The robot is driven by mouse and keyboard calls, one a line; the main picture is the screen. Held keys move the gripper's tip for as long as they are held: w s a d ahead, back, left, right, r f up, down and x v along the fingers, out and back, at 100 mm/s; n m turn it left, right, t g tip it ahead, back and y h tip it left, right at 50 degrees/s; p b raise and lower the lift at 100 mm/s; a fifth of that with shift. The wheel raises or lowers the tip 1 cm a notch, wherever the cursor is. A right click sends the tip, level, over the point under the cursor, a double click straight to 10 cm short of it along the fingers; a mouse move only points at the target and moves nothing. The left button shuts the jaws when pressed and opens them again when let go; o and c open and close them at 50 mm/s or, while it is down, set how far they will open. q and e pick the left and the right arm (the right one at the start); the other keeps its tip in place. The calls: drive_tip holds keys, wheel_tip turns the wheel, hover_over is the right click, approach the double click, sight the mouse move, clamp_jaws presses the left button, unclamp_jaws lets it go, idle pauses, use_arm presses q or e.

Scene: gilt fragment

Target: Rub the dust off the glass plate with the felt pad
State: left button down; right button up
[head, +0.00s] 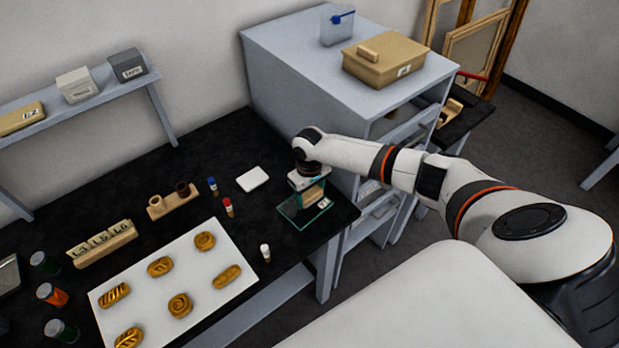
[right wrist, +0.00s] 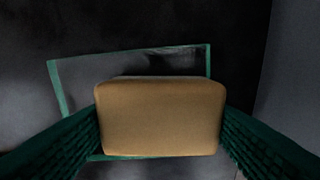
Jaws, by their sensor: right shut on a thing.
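The glass plate (head: 291,212) is a clear sheet with green edges, lying on the black table near its right end. It also shows in the right wrist view (right wrist: 90,72), where its surface looks partly greyish and partly dark. The felt pad (right wrist: 160,118) is a tan block with rounded edges. My right gripper (head: 312,190) is shut on it, with a dark green ribbed finger on each side. The pad is over the plate and hides part of it. I cannot tell whether it touches the glass. My left gripper is not in view.
A white sheet (head: 151,302) with several gilt pieces lies left of the plate. A white pad (head: 252,179), small bottles (head: 228,207) and a white-capped vial (head: 265,253) stand nearby. A grey cabinet (head: 290,65) rises close behind the plate.

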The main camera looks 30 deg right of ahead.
drive_tip(key=shift+r+p, duration=2.8)
drive_tip(key=shift+r, duration=0.25)
drive_tip(key=shift+r, duration=1.45)
